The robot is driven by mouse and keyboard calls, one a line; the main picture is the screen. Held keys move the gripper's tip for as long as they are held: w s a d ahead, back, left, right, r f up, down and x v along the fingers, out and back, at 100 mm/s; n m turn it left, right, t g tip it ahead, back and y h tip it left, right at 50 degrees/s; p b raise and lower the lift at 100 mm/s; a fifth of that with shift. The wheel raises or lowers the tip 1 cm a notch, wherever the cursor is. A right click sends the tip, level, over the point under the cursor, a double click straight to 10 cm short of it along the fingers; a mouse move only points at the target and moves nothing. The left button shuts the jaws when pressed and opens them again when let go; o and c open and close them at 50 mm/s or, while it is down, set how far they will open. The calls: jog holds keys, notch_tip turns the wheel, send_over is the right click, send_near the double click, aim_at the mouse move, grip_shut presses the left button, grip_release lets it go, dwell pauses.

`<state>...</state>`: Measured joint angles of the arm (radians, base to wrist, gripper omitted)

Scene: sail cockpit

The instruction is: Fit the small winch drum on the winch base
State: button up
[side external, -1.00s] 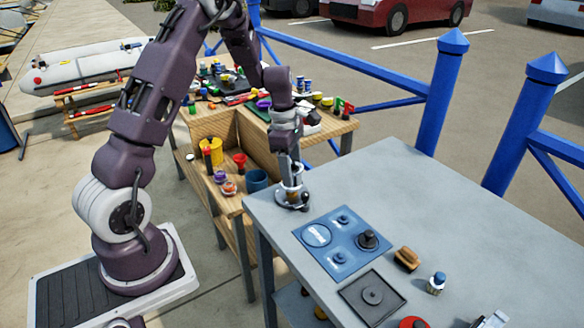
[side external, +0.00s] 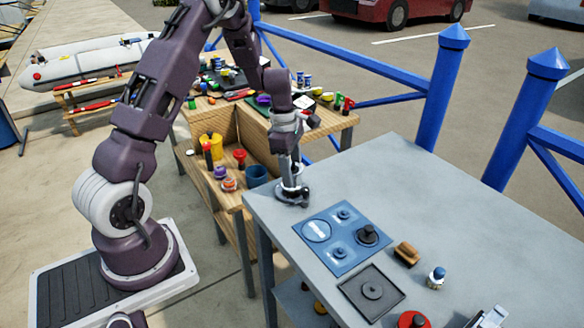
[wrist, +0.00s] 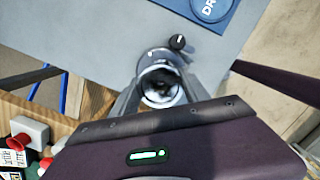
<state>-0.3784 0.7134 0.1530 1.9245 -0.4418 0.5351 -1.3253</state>
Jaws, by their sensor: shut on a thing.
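My gripper (wrist: 158,98) points down over the near left corner of the grey table in the side view. Its fingers are shut on a shiny metal winch drum (wrist: 160,80), which has a dark open centre in the wrist view. A small black knob with a white mark (wrist: 178,42) shows beside the drum; I cannot tell if it belongs to it. In the side view the drum is small and partly covered by the fingers. A dark square plate with a raised round centre (side external: 372,290), possibly the winch base, lies on the table to the right, apart from my gripper.
A blue panel (side external: 318,258) with round markings and several fittings lies between my gripper and the dark plate. The table's far side is clear. A cluttered wooden bench (side external: 228,200) adjoins at left.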

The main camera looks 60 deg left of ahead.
jog(key=shift+f, duration=0.7)
jog(key=o, duration=2.1)
jog(key=shift+r, duration=4.2)
